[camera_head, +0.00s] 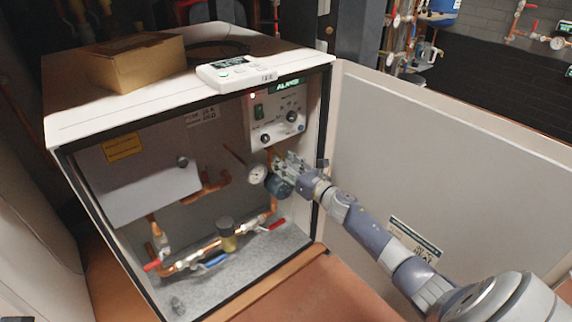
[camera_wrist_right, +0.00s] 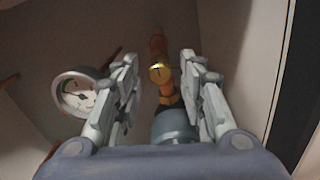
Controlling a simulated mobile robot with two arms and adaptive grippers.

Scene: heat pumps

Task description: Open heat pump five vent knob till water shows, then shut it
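The heat pump (camera_head: 195,90) is a white cabinet with its front open, showing copper pipes and valves inside. My right gripper (camera_head: 285,160) reaches in from the right, below the control panel (camera_head: 278,112) and beside a round gauge (camera_head: 257,174). In the right wrist view its two fingers (camera_wrist_right: 160,58) are spread apart with nothing gripped. A small yellow brass fitting (camera_wrist_right: 160,72) on a copper pipe shows in the gap between them; I cannot tell whether it is the vent knob. A grey-blue cylinder (camera_wrist_right: 175,126) lies below it. No water shows.
The gauge (camera_wrist_right: 80,92) is close to the left finger. The open white door panel (camera_head: 440,150) stands right of my arm. A cardboard box (camera_head: 130,62) and a white device (camera_head: 236,73) lie on top. Red-handled valves (camera_head: 272,225) sit low inside the cabinet.

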